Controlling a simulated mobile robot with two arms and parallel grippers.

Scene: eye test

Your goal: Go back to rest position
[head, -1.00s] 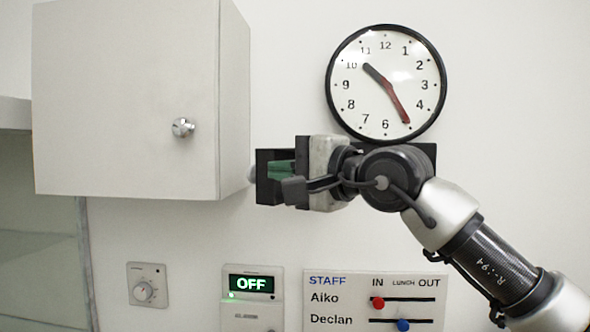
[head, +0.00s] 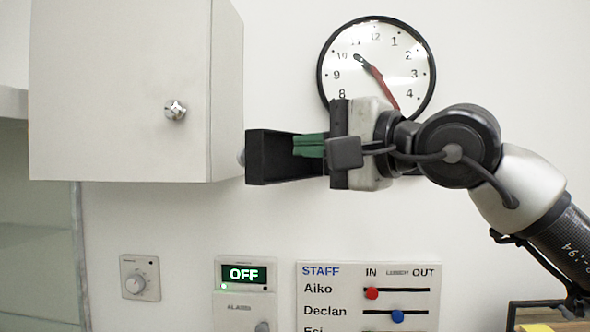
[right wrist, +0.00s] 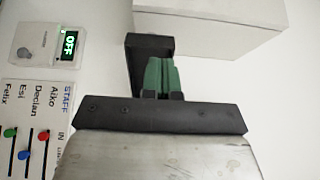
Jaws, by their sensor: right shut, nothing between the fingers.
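My right gripper (head: 308,145) is in front of the wall, pointing left, below the clock and right of the cabinet. Its green fingers are shut with nothing between them. In the right wrist view the green fingers (right wrist: 161,76) lie side by side. A black open-sided piece (head: 268,160) shows around and left of the fingers, close to the cabinet's right side. I cannot tell whether the fingers touch it. My right arm comes in from the lower right and hides part of the wall. My left gripper is not in view.
A white cabinet (head: 120,95) with a round knob hangs at left. The clock (head: 376,70) is partly hidden by my gripper. Below are a dial (head: 140,278), an "OFF" display (head: 244,274) and a staff board (head: 365,310). Bare wall lies between.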

